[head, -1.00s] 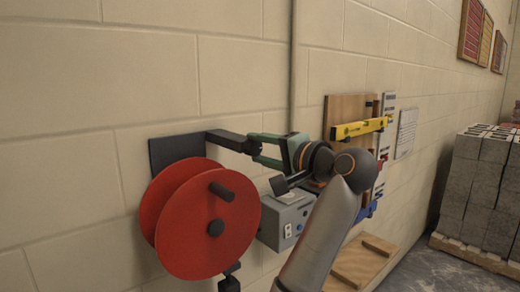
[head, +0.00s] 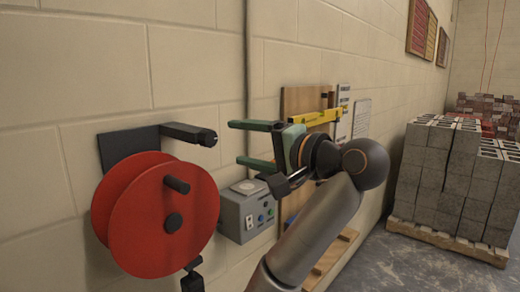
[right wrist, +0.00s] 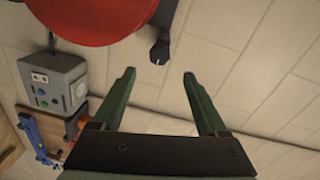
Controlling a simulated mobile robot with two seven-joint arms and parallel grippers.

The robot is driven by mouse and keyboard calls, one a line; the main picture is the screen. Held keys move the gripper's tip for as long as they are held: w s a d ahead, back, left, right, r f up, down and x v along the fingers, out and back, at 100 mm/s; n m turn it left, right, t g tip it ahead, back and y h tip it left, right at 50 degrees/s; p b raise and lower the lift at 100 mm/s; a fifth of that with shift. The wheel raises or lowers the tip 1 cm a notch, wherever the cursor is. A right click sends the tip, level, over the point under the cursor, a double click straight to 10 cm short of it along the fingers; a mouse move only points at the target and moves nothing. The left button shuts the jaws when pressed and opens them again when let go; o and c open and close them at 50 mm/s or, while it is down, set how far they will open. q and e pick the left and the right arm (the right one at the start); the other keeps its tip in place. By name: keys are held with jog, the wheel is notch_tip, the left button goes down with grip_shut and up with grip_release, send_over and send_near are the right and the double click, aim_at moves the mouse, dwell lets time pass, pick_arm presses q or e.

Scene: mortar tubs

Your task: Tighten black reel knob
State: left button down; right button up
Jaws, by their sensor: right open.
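A red reel (head: 150,245) hangs on the wall from a black plate (head: 112,150). A black peg-like handle (head: 177,185) and a black hub (head: 173,222) show on its face. A black arm (head: 188,133) sticks out from the plate, with a small tip at its end; I cannot tell which black part is the knob. My right gripper (head: 236,142) is open and empty, its green fingers pointing at the arm's end with a gap between. In the right wrist view, the arm's end (right wrist: 160,50) lies just beyond the open fingers (right wrist: 158,73). My left gripper is out of view.
A grey control box (head: 237,208) is on the wall below my right gripper. A wooden board (head: 293,103) with a yellow level (head: 318,117) is behind it. Grey blocks (head: 440,175) stand on a pallet at the right. A black fitting (head: 192,280) hangs below the reel.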

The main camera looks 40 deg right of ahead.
jog(key=shift+s+d+r+p, duration=0.1)
jog(key=shift+s+p, duration=0.25)
jog(key=shift+s, duration=1.8)
